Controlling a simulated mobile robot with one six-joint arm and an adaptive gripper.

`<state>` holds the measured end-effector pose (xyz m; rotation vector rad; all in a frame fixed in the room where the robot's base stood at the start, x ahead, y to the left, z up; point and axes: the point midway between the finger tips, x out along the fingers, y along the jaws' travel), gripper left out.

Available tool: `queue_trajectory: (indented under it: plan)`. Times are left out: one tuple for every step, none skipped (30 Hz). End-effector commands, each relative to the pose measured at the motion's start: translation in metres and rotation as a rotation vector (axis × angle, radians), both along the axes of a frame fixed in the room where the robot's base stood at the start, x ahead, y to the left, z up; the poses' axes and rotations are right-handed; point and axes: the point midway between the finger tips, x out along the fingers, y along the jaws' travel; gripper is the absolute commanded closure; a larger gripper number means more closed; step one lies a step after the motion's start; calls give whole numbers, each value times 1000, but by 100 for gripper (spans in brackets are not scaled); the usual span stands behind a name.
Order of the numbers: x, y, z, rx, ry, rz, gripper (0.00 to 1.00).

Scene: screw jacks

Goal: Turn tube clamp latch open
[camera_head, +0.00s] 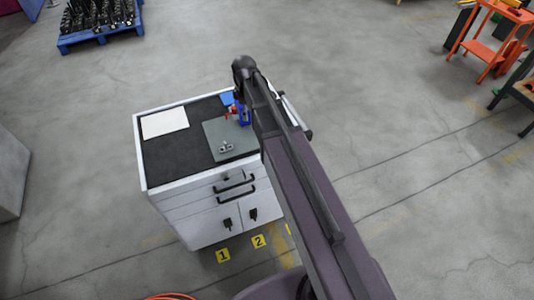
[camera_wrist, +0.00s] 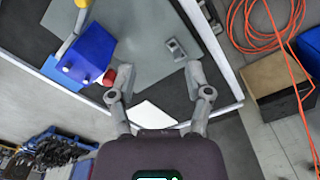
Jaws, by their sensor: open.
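A small metal fitting (camera_head: 226,147) sits on a grey plate (camera_head: 213,130) on the cabinet top; it also shows in the wrist view (camera_wrist: 177,50). I cannot tell for sure which of these carries the tube clamp latch. My gripper (camera_wrist: 160,74) is open and empty, its fingers wide apart. In the picture the left fingertip appears close beside the red knob; contact is unclear. The right fingertip appears just below the metal fitting. In the head view my arm hides the gripper.
The white cabinet (camera_head: 196,200) has a black top (camera_head: 172,160) with a white sheet (camera_head: 164,122) at the left. A blue pallet (camera_head: 98,36) with dark parts lies far left. Orange cables (camera_wrist: 262,30) and a cardboard box (camera_wrist: 278,74) show at the right of the wrist view.

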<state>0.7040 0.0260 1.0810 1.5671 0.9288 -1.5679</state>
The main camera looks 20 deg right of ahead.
Motion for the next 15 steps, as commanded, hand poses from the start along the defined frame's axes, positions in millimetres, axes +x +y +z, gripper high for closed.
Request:
queue_trajectory:
  plan:
    - [-9,-1,-3,0,0,-32,35]
    - [-12,-2,-4,0,0,-53,35]
    - [-16,-3,-5,0,0,-81,35]
    - [-19,-4,-6,0,0,-101,35]
    - [-22,-4,-7,0,0,-122,35]
    - [-27,-5,-8,0,0,-150,35]
    - [-30,-6,-9,0,0,-171,35]
    - [-33,-6,-10,0,0,-191,35]
    - [-37,-7,-12,0,0,-218,35]
    - [-41,-8,-12,0,0,-240,35]
    - [-44,-8,-13,0,0,-260,35]
    - [-48,-9,-15,0,0,-287,35]
    - [-51,-10,-16,0,0,-309,35]
    - [-54,-10,-16,0,0,-329,35]
    - [-59,-11,-18,0,0,-356,35]
